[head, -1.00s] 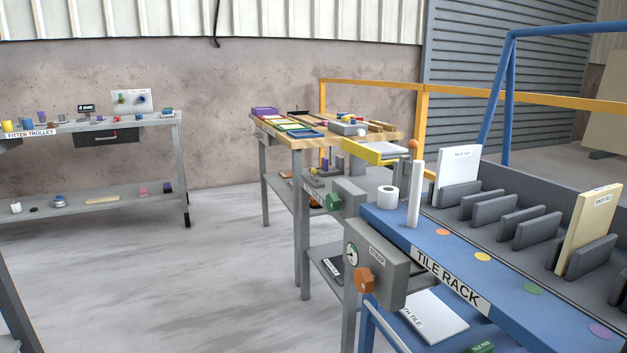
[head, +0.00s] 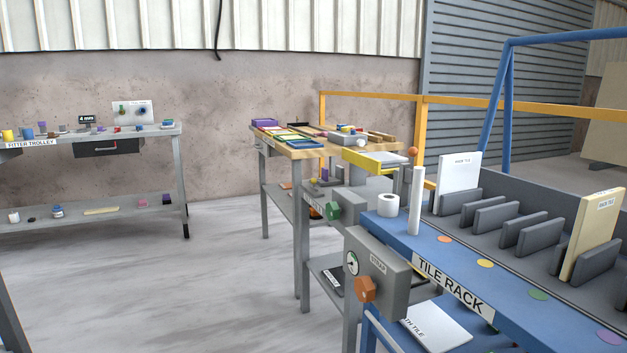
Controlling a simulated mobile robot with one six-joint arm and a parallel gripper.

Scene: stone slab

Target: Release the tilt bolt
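No part is readably labelled as the tilt bolt, so I cannot tell which one it is. An orange six-sided knob (head: 365,289) sits on the front of a grey box (head: 390,275) with a round gauge (head: 352,263), left of the tile rack. A green six-sided knob (head: 333,210) sits on a smaller grey box (head: 350,205) behind it. A yellow-edged tilted plate (head: 372,161) stands above that smaller box, with an orange ball (head: 412,151) at its right. My gripper is not in view.
The blue tile rack (head: 510,293) fills the right side, with a white roll (head: 388,205), an upright white post (head: 415,200) and standing tiles. A wooden-topped bench (head: 310,150) stands behind. The fitter trolley (head: 150,131) is at far left. Grey floor (head: 220,270) between is clear.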

